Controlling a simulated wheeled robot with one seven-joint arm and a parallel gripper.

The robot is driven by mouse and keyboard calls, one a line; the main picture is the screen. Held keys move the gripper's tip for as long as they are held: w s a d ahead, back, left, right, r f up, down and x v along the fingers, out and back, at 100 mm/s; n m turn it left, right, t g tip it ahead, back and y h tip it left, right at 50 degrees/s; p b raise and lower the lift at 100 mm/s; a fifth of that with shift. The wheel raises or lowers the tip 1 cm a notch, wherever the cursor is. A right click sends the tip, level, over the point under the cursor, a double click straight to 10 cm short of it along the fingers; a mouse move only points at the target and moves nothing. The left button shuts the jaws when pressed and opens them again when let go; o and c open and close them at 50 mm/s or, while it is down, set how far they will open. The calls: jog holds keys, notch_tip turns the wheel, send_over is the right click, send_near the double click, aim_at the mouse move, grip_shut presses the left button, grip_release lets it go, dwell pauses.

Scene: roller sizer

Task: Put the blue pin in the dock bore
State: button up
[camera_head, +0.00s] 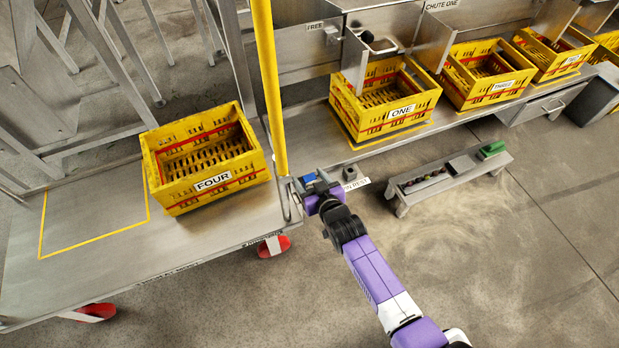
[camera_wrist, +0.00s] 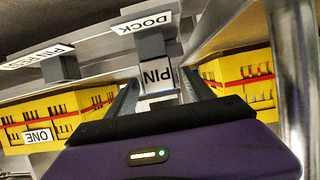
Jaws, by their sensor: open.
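A small blue piece, the blue pin's visible part (camera_head: 309,178), shows at the tip of my gripper (camera_head: 317,186) in the head view, beside the yellow post. In the wrist view a white plate lettered PIN (camera_wrist: 157,75) sits between the two fingers of my gripper (camera_wrist: 162,95), which are open with gaps at its sides. A grey dock block (camera_wrist: 150,42) with a DOCK label adjoins the PIN plate in that view. The bore is hidden, so I cannot tell how deep the pin sits. The pin rest block (camera_head: 350,172) stands to the right and looks empty.
A yellow post (camera_head: 270,90) rises close to my gripper. Crate FOUR (camera_head: 212,188) stands on the cart (camera_head: 100,215) at left; crate ONE (camera_head: 402,113) is on the shelf behind. A low bench (camera_head: 450,182) with small items stands at right. Open floor lies in front.

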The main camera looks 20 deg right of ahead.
jog(key=p+v, duration=0.3)
jog(key=v, duration=0.4)
jog(key=shift+s+r, duration=0.2)
jog(key=shift+s, duration=0.15)
jog(key=shift+w, duration=0.1)
